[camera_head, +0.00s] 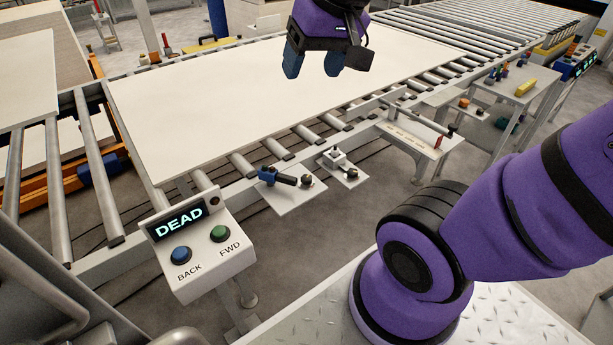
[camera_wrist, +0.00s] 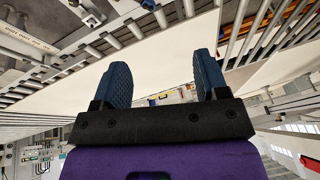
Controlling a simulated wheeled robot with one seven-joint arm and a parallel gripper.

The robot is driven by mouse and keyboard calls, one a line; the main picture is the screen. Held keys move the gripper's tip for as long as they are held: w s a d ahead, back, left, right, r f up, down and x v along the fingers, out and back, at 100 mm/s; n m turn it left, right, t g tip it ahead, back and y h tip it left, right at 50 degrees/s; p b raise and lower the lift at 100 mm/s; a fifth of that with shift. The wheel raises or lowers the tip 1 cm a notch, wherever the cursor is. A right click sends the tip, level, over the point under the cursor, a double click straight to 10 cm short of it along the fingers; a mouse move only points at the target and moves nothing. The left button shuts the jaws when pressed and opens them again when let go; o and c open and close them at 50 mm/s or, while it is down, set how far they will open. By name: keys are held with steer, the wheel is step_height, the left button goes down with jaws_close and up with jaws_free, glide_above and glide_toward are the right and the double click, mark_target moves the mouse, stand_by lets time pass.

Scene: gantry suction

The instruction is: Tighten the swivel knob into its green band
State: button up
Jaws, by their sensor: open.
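My gripper (camera_head: 313,64) is open and empty, its two blue fingers apart above the large white panel (camera_head: 240,100) on the roller conveyor. In the wrist view the gripper (camera_wrist: 165,78) also shows nothing between its fingers. I cannot make out which part is the swivel knob, and no green band is clear. Candidate small dark knobs sit on the two white plates at the conveyor's near side: one beside a blue-ended lever (camera_head: 275,176), one (camera_head: 352,174) beside a grey metal bracket (camera_head: 334,157). The gripper is well above and behind these plates.
A control box (camera_head: 203,247) reading "DEAD" with BACK and FWD buttons stands at the front left. A ledge (camera_head: 412,137) with a rail is right of the plates. A side table (camera_head: 520,83) with small parts stands at the right. Open floor lies below the plates.

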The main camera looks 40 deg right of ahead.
steer(key=w+d+f+m+g, duration=0.1)
steer(key=w+f+m, duration=0.1)
steer(key=w+f, duration=0.5)
steer(key=m+g+h, duration=0.1)
steer(key=m+g, duration=0.2)
steer(key=m, duration=0.5)
glide_above(306, 177)
step_height(306, 177, down, 29)
step_height(306, 177, down, 10)
steer(key=shift+c, duration=0.2)
steer(key=c, duration=0.9)
